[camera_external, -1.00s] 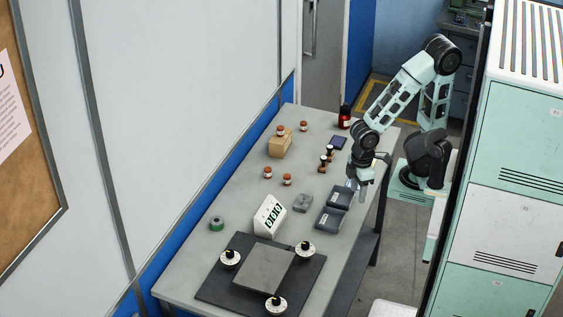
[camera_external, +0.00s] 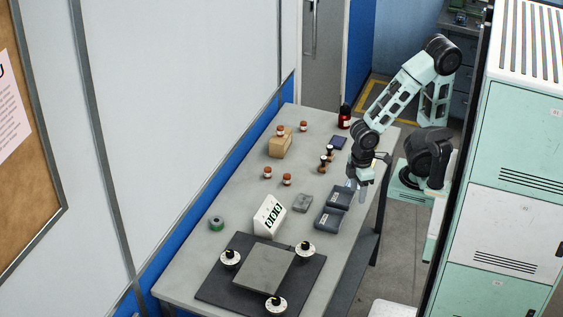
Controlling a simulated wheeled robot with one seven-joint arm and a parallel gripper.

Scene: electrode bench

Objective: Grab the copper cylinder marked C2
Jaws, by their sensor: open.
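Several small copper-coloured cylinders with pale bands stand on the grey bench. One cylinder (camera_external: 281,130) is on top of a wooden block, and another cylinder (camera_external: 303,126) stands to its right. Two more, a left cylinder (camera_external: 267,172) and a right cylinder (camera_external: 287,180), stand in front of the block. Their markings are too small to read, so I cannot tell which is C2. My gripper (camera_external: 357,190) is open and points down near the bench's right edge, by the dark trays. It is empty and apart from the cylinders.
Two dark trays (camera_external: 329,219) lie below my gripper. Two dark-topped stamp-like pieces (camera_external: 326,160), a dark blue pad (camera_external: 338,143) and a red bottle (camera_external: 344,117) stand behind.

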